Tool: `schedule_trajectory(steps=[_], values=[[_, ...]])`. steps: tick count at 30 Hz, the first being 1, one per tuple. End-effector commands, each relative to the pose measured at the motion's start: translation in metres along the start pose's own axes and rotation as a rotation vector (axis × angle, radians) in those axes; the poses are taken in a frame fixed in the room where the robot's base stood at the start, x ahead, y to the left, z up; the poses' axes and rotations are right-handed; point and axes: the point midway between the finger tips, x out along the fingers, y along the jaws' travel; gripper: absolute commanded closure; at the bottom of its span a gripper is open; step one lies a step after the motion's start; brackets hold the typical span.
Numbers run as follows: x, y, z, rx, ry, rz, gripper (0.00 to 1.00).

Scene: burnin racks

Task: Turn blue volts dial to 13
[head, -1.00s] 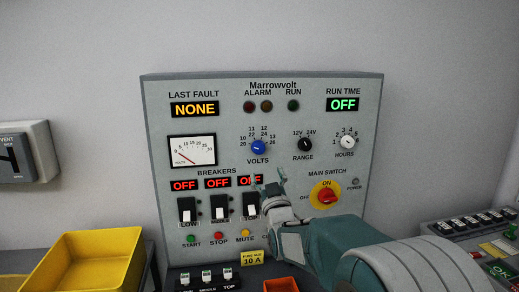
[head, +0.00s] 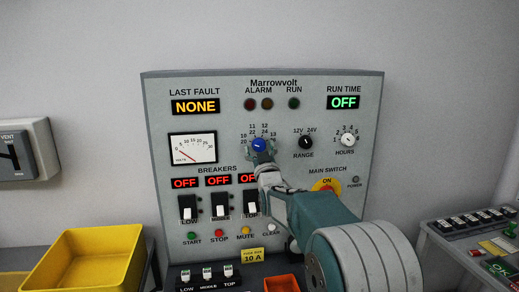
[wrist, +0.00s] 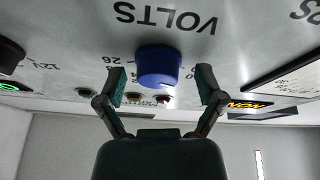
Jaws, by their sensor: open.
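The blue volts dial (head: 259,145) is on the upper middle of the grey Marrowvolt panel (head: 320,220), with a ring of numbers around it. In the wrist view the blue dial (wrist: 158,66) lies between the tips of my open gripper (wrist: 160,85), with a gap on each side. The view is upside down, with the VOLTS label above the dial. In the head view my gripper (head: 260,156) is just in front of the dial and covers its lower part and the VOLTS label. The dial's pointer setting is too small to read surely.
The black range knob (head: 306,142) and white hours knob (head: 348,139) are to the right. The red main switch (head: 326,187) is partly behind my arm. Breaker switches (head: 220,205) are below. A yellow bin (head: 85,270) stands at lower left.

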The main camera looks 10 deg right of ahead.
Motion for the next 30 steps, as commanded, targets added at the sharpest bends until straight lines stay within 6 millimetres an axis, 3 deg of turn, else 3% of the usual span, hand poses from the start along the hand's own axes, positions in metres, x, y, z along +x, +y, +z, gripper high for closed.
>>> schedule_trajectory(steps=[2,7,20,30], values=[[-0.0001,0.0,0.0,0.0,0.0,0.0,0.17],[-0.0002,-0.0001,0.0,0.0,0.0,0.0,0.93],[0.0003,-0.001,0.0005,0.036,-0.002,0.013,0.95],[0.0005,-0.0021,-0.0001,0.24,-0.014,0.094,0.95]])
